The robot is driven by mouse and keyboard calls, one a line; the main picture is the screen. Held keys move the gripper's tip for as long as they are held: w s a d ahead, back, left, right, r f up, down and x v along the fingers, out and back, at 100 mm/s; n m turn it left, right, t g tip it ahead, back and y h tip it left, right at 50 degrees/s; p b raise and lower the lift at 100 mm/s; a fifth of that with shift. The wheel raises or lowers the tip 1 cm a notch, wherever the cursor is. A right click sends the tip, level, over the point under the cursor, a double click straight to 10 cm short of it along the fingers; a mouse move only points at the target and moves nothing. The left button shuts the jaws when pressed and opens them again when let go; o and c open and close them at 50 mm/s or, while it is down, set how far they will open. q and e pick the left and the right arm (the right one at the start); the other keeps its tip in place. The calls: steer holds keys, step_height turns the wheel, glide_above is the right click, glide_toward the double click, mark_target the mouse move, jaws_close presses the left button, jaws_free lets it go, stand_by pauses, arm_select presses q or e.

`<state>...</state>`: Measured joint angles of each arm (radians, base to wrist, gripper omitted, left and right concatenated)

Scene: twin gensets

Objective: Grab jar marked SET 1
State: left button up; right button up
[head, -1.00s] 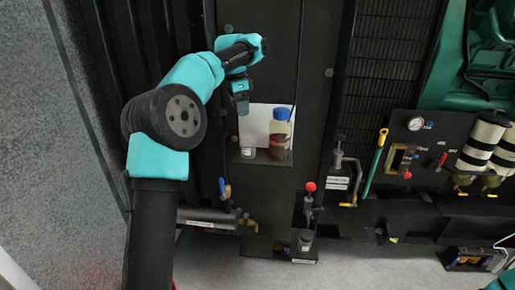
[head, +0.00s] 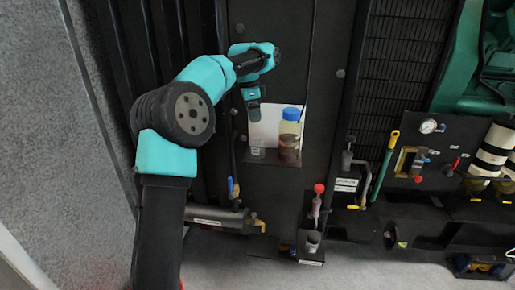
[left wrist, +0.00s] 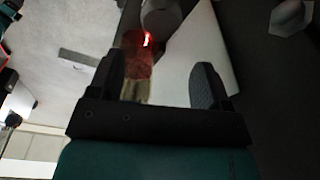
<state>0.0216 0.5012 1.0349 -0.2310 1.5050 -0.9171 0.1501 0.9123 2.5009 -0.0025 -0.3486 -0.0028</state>
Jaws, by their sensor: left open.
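A jar with a blue lid and brownish contents (head: 289,140) stands upright on a small ledge in front of a white card in the head view. A small pale container (head: 257,152) stands left of it. I cannot read a SET 1 mark on either. My left gripper (head: 254,112) is just left of the blue-lidded jar, near lid height, and looks empty. In the left wrist view its two fingers (left wrist: 158,80) are apart. A reddish translucent thing (left wrist: 138,65) shows beyond them; I cannot tell for sure whether it is the jar. My right gripper is not in view.
The white card (head: 266,128) is behind the jar on a dark panel. Below right is a red-knobbed valve (head: 318,190). A green-handled lever with a yellow tip (head: 386,165) and a gauge panel (head: 428,127) are farther right. A horizontal pipe (head: 215,219) runs below.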

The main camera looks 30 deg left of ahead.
mark_target(258, 141)
arm_select(q)
steer(key=f, duration=0.7)
steer(key=shift+w+d, duration=0.35)
steer(key=shift+f, duration=0.1)
steer(key=shift+w+d+f, duration=0.15)
steer(key=shift+f, duration=1.15)
steer(key=shift+w+d+f, duration=0.1)
steer(key=shift+f, duration=1.15)
steer(key=shift+c, duration=0.2)
steer(key=c, duration=0.6)
steer(key=shift+r, duration=0.15)
steer(key=shift+c, duration=0.2)
